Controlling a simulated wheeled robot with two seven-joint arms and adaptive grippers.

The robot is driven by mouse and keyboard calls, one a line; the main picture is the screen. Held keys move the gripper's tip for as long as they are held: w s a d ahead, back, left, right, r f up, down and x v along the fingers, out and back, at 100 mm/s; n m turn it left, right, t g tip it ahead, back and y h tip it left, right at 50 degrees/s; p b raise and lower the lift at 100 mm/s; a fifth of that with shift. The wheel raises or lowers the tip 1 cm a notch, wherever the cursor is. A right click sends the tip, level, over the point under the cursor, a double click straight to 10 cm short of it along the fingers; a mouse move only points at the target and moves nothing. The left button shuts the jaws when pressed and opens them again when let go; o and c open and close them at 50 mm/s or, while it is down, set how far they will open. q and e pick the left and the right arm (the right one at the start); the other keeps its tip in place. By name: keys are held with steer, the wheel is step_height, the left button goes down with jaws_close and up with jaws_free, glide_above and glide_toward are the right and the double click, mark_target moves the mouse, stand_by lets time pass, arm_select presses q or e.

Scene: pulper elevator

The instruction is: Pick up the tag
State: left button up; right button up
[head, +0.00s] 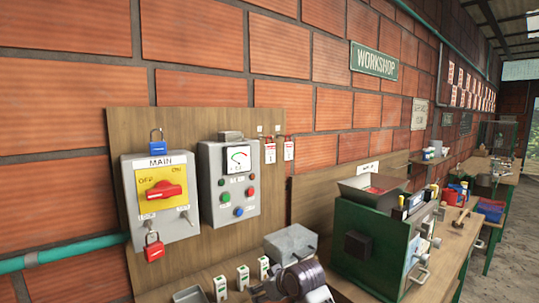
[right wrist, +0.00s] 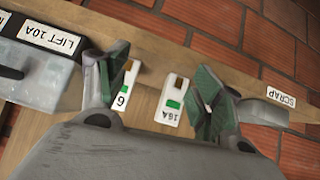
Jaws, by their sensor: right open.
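Two red-and-white tags hang side by side at the board's upper right in the head view, a left one (head: 270,152) and a right one (head: 288,149). My right gripper (head: 262,288) is low in the head view, over the bench, well below the tags. In the right wrist view its two dark green fingers (right wrist: 158,88) are spread, with nothing held between them. Beyond the fingers are two white modules, one marked 6 (right wrist: 124,88) and one marked 16A (right wrist: 171,103). No hanging tag shows in the right wrist view. My left gripper is not in view.
The board carries a MAIN switch box (head: 160,200) with blue and red padlocks and a grey control box (head: 229,185). A grey box (head: 291,243) and a green machine (head: 365,240) stand on the bench. The wrist view shows a LIFT 10A label (right wrist: 48,38) and SCRAP label (right wrist: 281,97).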

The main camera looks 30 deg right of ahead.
steer(key=w+d+r+t, duration=0.2)
steer(key=w+d+r, duration=0.2)
steer(key=r, duration=0.6)
steer(key=t, duration=0.6)
glide_toward(272, 150)
steer(key=s, duration=0.3)
steer(key=shift+s+d+f+m+y, duration=0.1)
steer(key=shift+d+f+m+y, duration=0.1)
steer(key=shift+d+m+y, duration=0.2)
steer(key=w, duration=0.2)
steer(key=w+p, duration=0.1)
steer(key=w, duration=0.4)
steer(key=shift+w+a, duration=0.25)
steer(key=shift+a, duration=0.1)
steer(key=shift+w+p, duration=0.35)
steer(key=shift+w, duration=0.15)
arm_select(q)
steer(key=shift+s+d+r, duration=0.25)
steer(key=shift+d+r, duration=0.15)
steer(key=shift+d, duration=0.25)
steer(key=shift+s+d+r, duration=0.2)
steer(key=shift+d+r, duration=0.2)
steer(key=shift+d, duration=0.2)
